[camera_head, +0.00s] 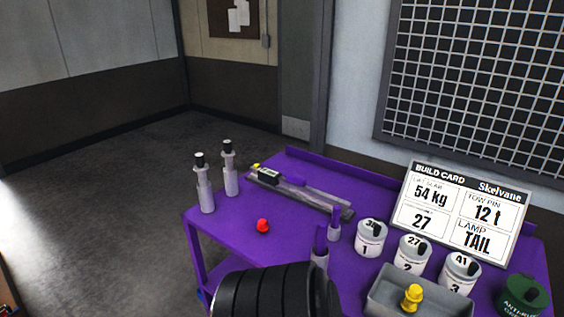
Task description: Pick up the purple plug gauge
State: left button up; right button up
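Two upright pieces with purple upper parts and grey lower parts stand near the middle of the purple table (230,231). One purple-topped piece (320,243) is nearer, its base partly hidden by a black ribbed cylinder. The other purple-topped piece (334,222) stands just behind it. I cannot tell which, if either, is the purple plug gauge.
Two grey bottle-like pieces (206,193) (230,180) stand at left, near a red knob (263,226). Numbered white canisters (370,240), a grey tray (440,306) with a yellow knob, a green can (522,297) and a build card (464,213) crowd the right.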

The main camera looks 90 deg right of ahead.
aim_at(334, 226)
jog(key=z, duration=3.15)
jog(key=i+j, duration=0.1)
jog(key=j, duration=0.8)
jog(key=i+j, duration=0.15)
jog(key=j, duration=0.3)
jog(key=i+j, duration=0.1)
jog(key=j, duration=0.35)
jog(key=z, duration=0.05)
